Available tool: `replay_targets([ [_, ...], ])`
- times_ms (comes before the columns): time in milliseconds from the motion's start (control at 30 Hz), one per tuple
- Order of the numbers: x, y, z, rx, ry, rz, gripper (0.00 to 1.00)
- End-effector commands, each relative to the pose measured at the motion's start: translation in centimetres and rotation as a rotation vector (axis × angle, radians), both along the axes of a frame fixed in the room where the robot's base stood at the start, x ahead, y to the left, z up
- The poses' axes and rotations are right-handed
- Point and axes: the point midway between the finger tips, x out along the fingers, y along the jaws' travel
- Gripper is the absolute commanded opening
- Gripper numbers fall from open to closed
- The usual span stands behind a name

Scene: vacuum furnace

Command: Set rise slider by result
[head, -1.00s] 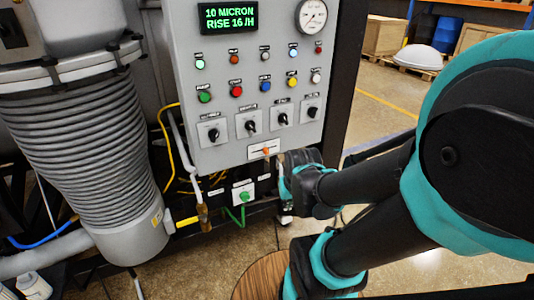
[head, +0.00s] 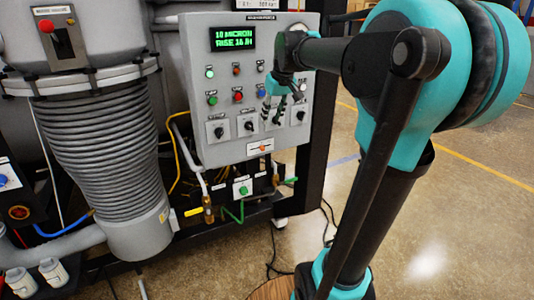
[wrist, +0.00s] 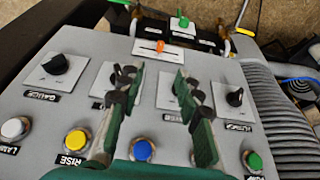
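The slider is an orange knob (head: 262,148) on a white plate at the bottom of the grey control panel (head: 205,150). In the wrist view the orange knob (wrist: 160,46) is near the middle of its slot, seen upside down. The green display (head: 233,38) shows two lines, blurred, seeming to read 10 MICRON and RISE 16 /H. My gripper (head: 274,112) is in front of the panel's rotary knobs, above the slider. In the wrist view my gripper (wrist: 158,85) is open, its fingers apart with nothing between them.
Black rotary knobs (wrist: 58,64) and coloured buttons (wrist: 77,140) cover the panel around my gripper. A green-handled valve (head: 243,189) and pipes lie below the panel. A ribbed grey bellows (head: 100,150) stands at the left. Floor at the right is open.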

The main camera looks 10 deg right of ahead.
Motion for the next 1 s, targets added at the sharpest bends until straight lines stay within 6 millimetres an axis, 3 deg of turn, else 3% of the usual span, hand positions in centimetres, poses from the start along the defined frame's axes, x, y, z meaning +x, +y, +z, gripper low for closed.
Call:
replay_targets([
  [100,0.7,0.1,1.4,0.000,-0.002,0.014,0.34],
  [267,1.2,0.3,0.5,0.000,-0.002,0.017,0.34],
  [1000,6.2,1.9,-12.2,0.000,-0.002,0.016,0.34],
])
